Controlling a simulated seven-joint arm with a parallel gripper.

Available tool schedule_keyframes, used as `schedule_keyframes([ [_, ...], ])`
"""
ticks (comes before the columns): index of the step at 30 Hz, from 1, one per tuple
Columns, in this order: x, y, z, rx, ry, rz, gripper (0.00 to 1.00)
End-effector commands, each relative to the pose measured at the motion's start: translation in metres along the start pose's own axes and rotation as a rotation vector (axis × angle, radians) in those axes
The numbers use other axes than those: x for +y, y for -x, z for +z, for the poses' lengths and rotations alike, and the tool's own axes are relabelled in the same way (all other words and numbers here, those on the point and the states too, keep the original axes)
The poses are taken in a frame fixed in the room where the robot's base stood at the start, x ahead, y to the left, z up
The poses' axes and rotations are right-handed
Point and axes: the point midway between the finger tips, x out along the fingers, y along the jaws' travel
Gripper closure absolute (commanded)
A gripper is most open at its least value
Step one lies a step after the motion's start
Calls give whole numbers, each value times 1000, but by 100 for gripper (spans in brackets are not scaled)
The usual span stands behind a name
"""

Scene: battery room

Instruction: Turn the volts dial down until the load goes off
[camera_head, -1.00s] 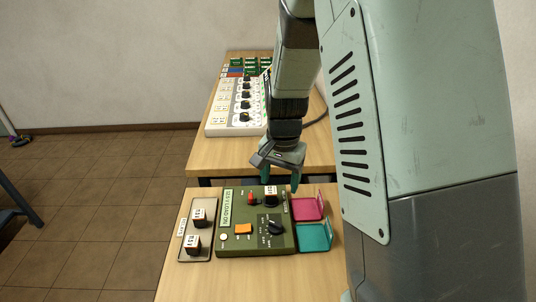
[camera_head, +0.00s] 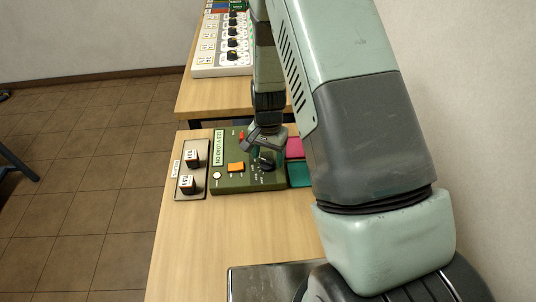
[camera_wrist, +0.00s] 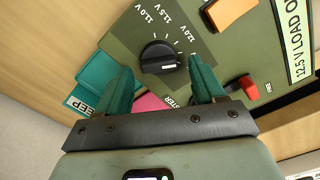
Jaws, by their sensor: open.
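The volts dial (camera_wrist: 158,56) is a black round knob on the green panel (camera_wrist: 115,40). Its scale shows 11.0 V, 11.5 V and 12.0 V, with further ticks toward the right finger. The panel's display strip (camera_wrist: 298,38) reads 12.5 V LOAD ON in the wrist view. My gripper (camera_wrist: 162,72) is open and empty, with one teal finger to each side of the dial; I cannot tell whether they touch it. In the head view my gripper (camera_head: 264,146) is over the panel, close above the dial (camera_head: 265,164), and partly hides the panel's upper right.
An orange switch (camera_head: 236,167) and a red switch (camera_wrist: 247,88) are on the panel. Pink (camera_head: 295,148) and teal (camera_head: 300,174) trays sit right of it. A grey tray (camera_head: 177,173) with two small blocks stands left.

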Motion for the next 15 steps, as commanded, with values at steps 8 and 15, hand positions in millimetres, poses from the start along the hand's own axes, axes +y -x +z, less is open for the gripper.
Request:
schedule_keyframes([
  [8,0,-4,0,0,0,0,31],
  [15,0,-3,0,0,0,0,61],
])
